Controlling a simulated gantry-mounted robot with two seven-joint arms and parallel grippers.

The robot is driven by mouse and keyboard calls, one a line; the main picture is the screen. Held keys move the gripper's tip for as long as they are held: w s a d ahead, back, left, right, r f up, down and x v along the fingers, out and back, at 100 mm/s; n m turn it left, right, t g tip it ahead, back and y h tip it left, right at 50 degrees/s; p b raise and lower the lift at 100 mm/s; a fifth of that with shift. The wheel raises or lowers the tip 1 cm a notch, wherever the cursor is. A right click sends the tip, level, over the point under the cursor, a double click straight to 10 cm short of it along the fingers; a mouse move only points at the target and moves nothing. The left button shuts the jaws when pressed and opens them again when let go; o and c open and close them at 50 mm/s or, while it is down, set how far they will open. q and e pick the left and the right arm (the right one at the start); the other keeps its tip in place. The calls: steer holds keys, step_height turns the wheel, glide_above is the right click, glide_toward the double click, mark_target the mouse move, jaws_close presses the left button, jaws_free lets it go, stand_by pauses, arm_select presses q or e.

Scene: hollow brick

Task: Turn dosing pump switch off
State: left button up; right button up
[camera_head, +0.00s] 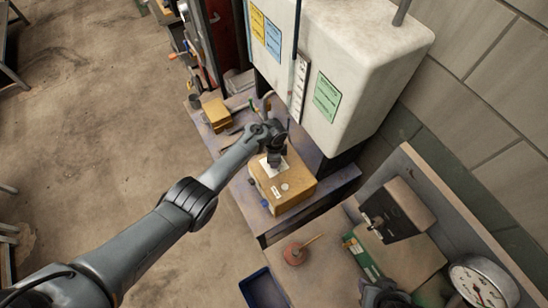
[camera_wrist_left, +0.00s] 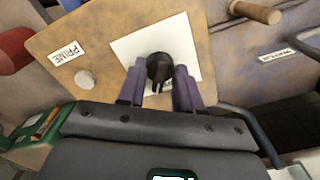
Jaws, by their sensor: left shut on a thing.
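The dosing pump is a tan box (camera_head: 300,187) on the bench, with a white plate (camera_head: 268,170) on its top face. In the left wrist view, the black switch knob (camera_wrist_left: 160,68) stands on the white plate (camera_wrist_left: 183,45), beside a "PRIME" label (camera_wrist_left: 68,54) and a round pale button (camera_wrist_left: 85,79). My left gripper (camera_head: 275,160) is over the plate. In the left wrist view, its fingers (camera_wrist_left: 160,90) are on either side of the knob and shut on it. They hide the knob's lower part.
A white cabinet (camera_head: 355,60) stands close behind the pump. A smaller yellow box (camera_head: 217,112) lies at the bench's far left end. A blue tray (camera_head: 262,290) is in front.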

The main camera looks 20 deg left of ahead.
arm_select(q)
steer(key=n, duration=0.3)
steer(key=shift+d+n+p, duration=0.1)
steer(key=shift+n+p, duration=0.2)
steer(key=shift+n, duration=1.3)
steer(key=o, duration=1)
steer(key=shift+o, duration=0.2)
